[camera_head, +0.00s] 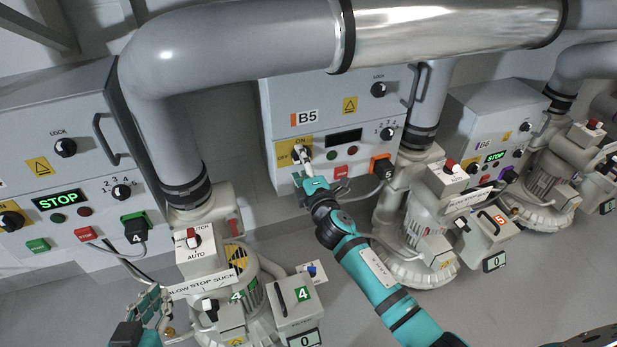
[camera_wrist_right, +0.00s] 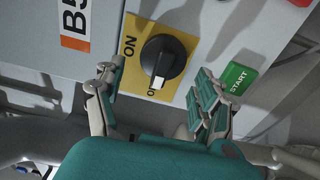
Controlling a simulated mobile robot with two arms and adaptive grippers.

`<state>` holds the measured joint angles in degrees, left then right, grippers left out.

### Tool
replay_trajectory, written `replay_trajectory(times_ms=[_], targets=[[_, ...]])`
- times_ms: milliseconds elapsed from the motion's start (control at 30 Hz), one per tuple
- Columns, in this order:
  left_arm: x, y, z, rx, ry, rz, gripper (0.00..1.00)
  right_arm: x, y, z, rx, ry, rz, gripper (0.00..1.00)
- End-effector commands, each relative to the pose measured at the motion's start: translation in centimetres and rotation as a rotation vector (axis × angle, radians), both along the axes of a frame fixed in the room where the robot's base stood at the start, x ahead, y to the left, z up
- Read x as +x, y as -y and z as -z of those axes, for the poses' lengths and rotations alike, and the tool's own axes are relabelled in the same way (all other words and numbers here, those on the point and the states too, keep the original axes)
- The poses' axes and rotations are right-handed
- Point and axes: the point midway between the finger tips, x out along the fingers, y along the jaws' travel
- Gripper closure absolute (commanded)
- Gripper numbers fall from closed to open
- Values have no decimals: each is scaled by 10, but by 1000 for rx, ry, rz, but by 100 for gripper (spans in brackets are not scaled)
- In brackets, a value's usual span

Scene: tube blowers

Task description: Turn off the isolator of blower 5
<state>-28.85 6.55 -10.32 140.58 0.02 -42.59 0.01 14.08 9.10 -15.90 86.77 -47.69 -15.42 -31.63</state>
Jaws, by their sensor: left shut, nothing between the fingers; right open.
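The blower 5 cabinet (camera_head: 307,92) carries the orange-edged B5 label (camera_wrist_right: 76,22). Its isolator is a black rotary knob (camera_wrist_right: 165,58) on a yellow plate (camera_wrist_right: 186,40). In the right wrist view the knob's white mark points to the lettering starting with O at the plate's lower edge, away from ON; the rest of that word is hard to read. The B5 display (camera_head: 344,137) is dark. My right gripper (camera_wrist_right: 155,90) is open, its fingers either side of the knob's near side, apart from it. My left gripper (camera_head: 150,304) is shut and empty, low beside blower 4.
A green START button (camera_wrist_right: 237,77) lies just beyond my right gripper's right finger. The blower 4 cabinet (camera_head: 75,105) and blower 6 cabinet (camera_head: 490,105) show lit STOP displays. A large grey pipe (camera_head: 240,40) passes above. Blower 4's machine (camera_head: 235,275) stands near my left gripper.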

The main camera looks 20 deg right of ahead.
Motion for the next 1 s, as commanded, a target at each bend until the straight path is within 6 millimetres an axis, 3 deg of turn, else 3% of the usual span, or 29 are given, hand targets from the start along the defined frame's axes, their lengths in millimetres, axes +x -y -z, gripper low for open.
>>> replay_trajectory(times_ms=[300,500,700,1000], targets=[[0,0,0,0,2,0,100,-67,2,2,-1,-4,-1,28],[0,0,0,-1,2,0,100,-98,3,1,0,-2,-1,28],[0,0,-1,-1,2,0,100,-110,4,0,-2,-1,0,28],[0,0,-1,-1,2,0,100,-110,4,0,-2,-1,0,28]])
